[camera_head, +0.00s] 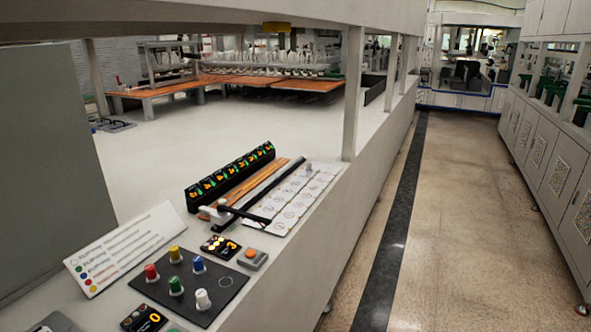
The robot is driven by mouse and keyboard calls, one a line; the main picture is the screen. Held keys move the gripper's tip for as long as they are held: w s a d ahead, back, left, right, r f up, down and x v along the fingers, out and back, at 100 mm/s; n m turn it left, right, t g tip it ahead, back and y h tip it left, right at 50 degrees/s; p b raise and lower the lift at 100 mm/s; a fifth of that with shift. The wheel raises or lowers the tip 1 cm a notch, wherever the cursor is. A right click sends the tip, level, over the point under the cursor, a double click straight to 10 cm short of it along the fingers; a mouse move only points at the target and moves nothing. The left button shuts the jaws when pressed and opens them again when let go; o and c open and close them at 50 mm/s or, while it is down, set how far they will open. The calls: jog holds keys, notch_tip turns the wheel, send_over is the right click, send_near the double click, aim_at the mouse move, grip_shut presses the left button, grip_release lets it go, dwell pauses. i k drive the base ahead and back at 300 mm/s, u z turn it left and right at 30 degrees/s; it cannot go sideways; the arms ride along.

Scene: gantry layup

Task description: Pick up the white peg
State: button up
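The white peg (202,299) stands upright at the front right of a dark board (229,283) on the ledge, in the lower left of the head view. A green peg (175,286) is to its left, and a blue peg (198,264) is behind it. A red peg (151,272) and a yellow peg (175,254) stand farther back on the same board. Nothing covers the white peg. My gripper does not show in this view.
A sign with coloured dots (125,245) leans behind the board. Small displays (220,246) and an orange button box (252,258) sit nearby. A black bar (245,213) crosses a white printed sheet (300,197) beyond. The aisle floor (450,230) at right is clear.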

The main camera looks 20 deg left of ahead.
aim_at(309, 164)
jog(key=u, duration=0.8)
jog(key=i, duration=1)
jog(key=z, duration=1.15)
jog(key=i, duration=0.3)
jog(key=u, duration=0.1)
